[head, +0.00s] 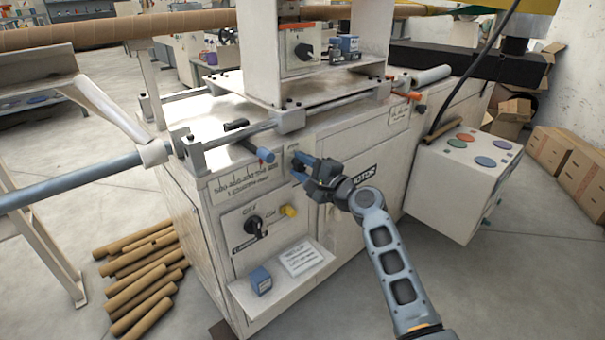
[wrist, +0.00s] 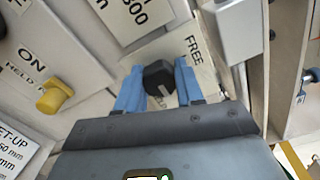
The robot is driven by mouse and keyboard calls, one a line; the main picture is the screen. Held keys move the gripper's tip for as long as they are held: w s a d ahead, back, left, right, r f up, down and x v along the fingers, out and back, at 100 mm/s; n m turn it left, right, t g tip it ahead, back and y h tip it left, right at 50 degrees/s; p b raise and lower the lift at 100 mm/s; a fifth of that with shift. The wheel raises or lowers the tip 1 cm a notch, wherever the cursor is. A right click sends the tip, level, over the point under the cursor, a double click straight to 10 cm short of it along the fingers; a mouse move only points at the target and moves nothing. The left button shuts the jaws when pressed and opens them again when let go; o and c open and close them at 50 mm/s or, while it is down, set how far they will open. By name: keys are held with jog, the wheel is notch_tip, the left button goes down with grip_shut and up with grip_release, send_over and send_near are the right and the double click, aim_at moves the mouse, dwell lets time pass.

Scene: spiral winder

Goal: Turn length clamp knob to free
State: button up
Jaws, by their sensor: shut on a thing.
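The length clamp knob is a small black knob (wrist: 159,74) with a light pointer, on a pale plate of the machine front. In the wrist view it sits between the blue fingers of my gripper (wrist: 158,88), one on each side, and the fingers are shut on it. The word FREE (wrist: 194,50) is printed on the plate to the right of the knob; the plate's other lettering is mostly hidden. In the head view my gripper (head: 303,168) reaches the machine front right of the length scale (head: 245,185), and it largely hides the knob.
A blue-ended rod (head: 259,154) juts out above the scale. Below are a black OFF/ON switch (head: 254,226) and a yellow knob (head: 288,211), also in the wrist view (wrist: 54,97). A shelf with a blue box (head: 261,280) sticks out lower down. A control box (head: 465,170) stands right.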

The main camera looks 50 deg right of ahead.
jog(key=n+b, duration=0.2)
jog(key=n, duration=0.1)
jog(key=n+b, duration=0.1)
jog(key=shift+w+a+f+n, duration=0.15)
jog(key=shift+a+f+n, duration=0.05)
jog(key=shift+a+n, duration=0.2)
jog(key=n+b, duration=0.4)
jog(key=shift+f+n, duration=0.15)
jog(key=shift+n, duration=0.15)
jog(key=n+b, duration=0.3)
jog(key=n, duration=0.1)
jog(key=shift+f+n+b, duration=0.1)
jog(key=shift+n+b, duration=0.2)
jog(key=shift+d+n+b, duration=0.1)
jog(key=shift+n+b, duration=1.25)
jog(key=shift+n, duration=0.75)
jog(key=shift+f, duration=0.1)
jog(key=o, duration=0.8)
jog(key=shift+o, duration=1.2)
jog(key=shift+d+r, duration=0.2)
jog(key=shift+r, duration=0.05)
jog(key=p+v, duration=0.1)
jog(key=v, duration=0.7)
